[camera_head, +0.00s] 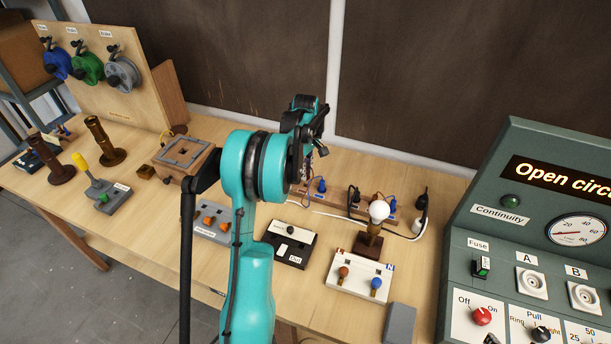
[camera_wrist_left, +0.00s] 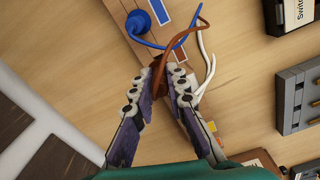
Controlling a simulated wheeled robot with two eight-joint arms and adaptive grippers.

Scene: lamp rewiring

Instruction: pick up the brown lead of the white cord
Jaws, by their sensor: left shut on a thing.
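My left gripper (camera_wrist_left: 170,78) is shut on the brown lead (camera_wrist_left: 181,40), low over a wooden strip. The brown lead curves up and right from between the fingertips. The white cord (camera_wrist_left: 208,72) and blue lead (camera_wrist_left: 178,45) run beside it; the blue lead reaches a blue terminal (camera_wrist_left: 138,22). In the head view my left arm hides the fingertips and the brown lead's end. The white cord (camera_head: 335,214) lies along the table there, and the blue terminal (camera_head: 321,185) shows beside my wrist. My right gripper is not in view.
A bulb on a brown holder (camera_head: 378,212) stands behind a white terminal block (camera_head: 360,276). A black switch box (camera_head: 290,244) and a grey block (camera_head: 212,220) sit nearer my arm. The green test panel (camera_head: 540,220) bounds the right side. Bare table (camera_head: 130,255) shows at front left.

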